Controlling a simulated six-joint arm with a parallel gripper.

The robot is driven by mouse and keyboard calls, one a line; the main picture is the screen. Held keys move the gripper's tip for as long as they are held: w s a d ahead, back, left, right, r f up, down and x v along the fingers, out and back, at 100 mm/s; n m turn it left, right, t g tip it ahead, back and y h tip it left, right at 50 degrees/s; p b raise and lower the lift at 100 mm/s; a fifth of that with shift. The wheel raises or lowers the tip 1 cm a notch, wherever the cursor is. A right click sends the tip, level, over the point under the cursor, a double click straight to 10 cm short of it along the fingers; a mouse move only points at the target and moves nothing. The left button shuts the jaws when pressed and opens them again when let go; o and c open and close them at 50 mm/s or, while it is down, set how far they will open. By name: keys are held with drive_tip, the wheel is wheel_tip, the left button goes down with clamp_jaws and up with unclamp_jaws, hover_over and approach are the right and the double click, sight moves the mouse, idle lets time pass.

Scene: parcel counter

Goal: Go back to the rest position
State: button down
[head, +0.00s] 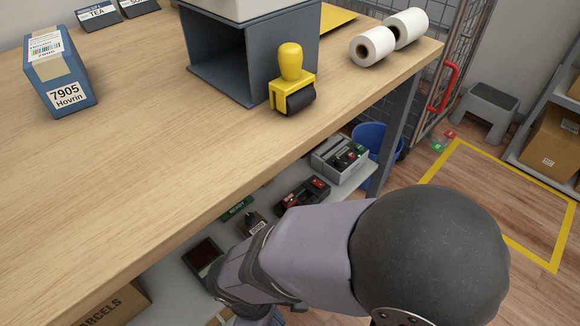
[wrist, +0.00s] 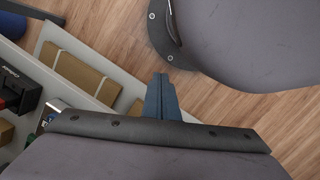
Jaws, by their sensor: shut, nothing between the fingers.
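In the wrist view my gripper (wrist: 161,95) shows as two blue-grey fingers close together, shut and empty, pointing toward the wooden floor (wrist: 250,115). Parts of my own arm fill the top right and the bottom of that view. In the head view my arm is folded low in front of the counter (head: 130,160), off its top. My fingers cannot be made out clearly there; the lower end of the arm runs to the bottom edge of the picture.
A shelf under the counter holds a grey device (head: 340,158), a black-and-red device (head: 302,196) and stamps close to my arm. A parcel box (head: 105,305) is lower left. On the counter are a blue box (head: 60,75), a yellow roller stamp (head: 291,85) and paper rolls (head: 372,46).

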drive_tip(key=w+d+r+m+y+p, duration=0.1)
drive_tip(key=w+d+r+m, duration=0.2)
drive_tip(key=w+d+m, duration=0.35)
drive_tip(key=w+d+r+m+y, duration=0.1)
drive_tip(key=w+d+r+m, duration=0.15)
drive_tip(key=d+m, duration=0.7)
wheel_tip(320, 180, up, 36)
drive_tip(key=d+n+p, duration=0.1)
drive_tip(key=n+p, duration=0.1)
drive_tip(key=p, duration=3.4)
drive_tip(key=shift+w+d+r+p, duration=0.15)
drive_tip(key=shift+w+d+p, duration=0.05)
drive_tip(key=shift+d+p, duration=0.15)
wheel_tip(320, 180, down, 44)
drive_tip(key=b, duration=4.4)
drive_tip(key=shift+f, duration=0.2)
